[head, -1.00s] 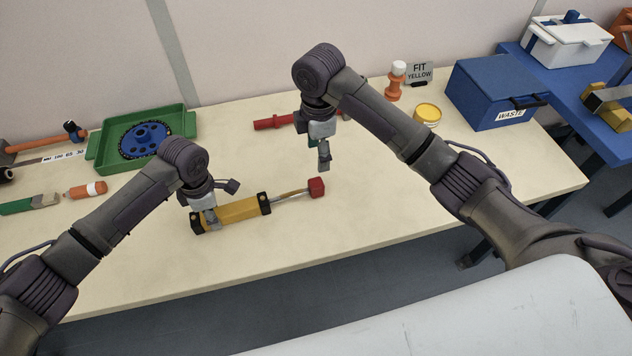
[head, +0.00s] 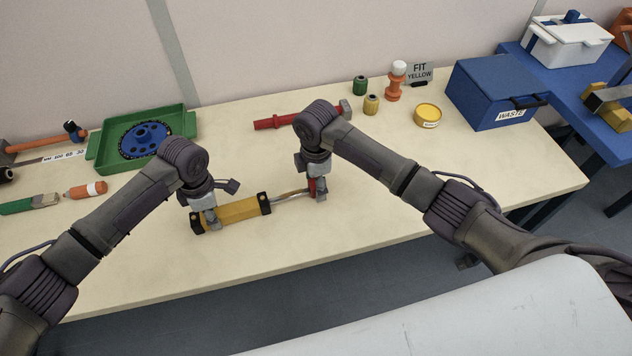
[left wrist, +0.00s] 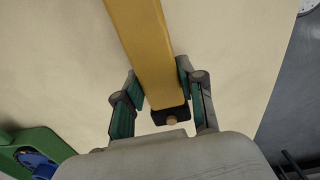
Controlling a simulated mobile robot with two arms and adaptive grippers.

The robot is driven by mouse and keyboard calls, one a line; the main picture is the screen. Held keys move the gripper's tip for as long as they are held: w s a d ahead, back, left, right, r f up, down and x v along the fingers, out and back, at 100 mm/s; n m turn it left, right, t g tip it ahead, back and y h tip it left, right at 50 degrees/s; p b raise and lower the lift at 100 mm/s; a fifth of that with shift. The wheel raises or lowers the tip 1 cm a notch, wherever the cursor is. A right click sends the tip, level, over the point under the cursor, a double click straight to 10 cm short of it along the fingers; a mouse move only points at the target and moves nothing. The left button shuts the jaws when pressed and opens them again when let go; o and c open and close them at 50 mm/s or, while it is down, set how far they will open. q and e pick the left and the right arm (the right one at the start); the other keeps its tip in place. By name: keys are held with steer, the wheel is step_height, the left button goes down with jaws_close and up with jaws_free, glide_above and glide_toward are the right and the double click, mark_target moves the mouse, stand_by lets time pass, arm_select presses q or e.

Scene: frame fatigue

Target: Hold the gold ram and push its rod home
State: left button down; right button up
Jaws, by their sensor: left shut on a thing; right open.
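The gold ram (head: 238,210) lies on the bench, a yellow-gold body with dark end caps. Its metal rod (head: 288,196) sticks out to the right and ends in a red block (head: 312,187). My left gripper (head: 212,222) is shut on the ram's body near its left end. In the left wrist view the ram (left wrist: 145,45) runs between the two fingers of my left gripper (left wrist: 158,100). My right gripper (head: 319,192) is open at the red block and partly hides it. I cannot tell whether it touches the block.
A green tray (head: 183,124) with a blue gear (head: 146,141) stands at the back left. Behind my right gripper are a red tool (head: 283,121), small green (head: 360,86) and yellow (head: 371,105) pieces and a yellow tin (head: 428,115). The bench front is clear.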

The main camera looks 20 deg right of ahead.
mark_target(279, 196)
arm_select(q)
steer(key=shift+f, duration=0.1)
arm_select(e)
steer(key=shift+c, duration=0.3)
jaws_close()
steer(key=a, duration=0.9)
steer(key=shift+s+a, duration=0.35)
steer(key=shift+s, duration=0.05)
arm_select(q)
steer(key=shift+d, duration=0.1)
arm_select(e)
steer(key=shift+o, duration=0.3)
jaws_free()
steer(key=shift+d, duration=0.1)
steer(key=shift+r, duration=0.1)
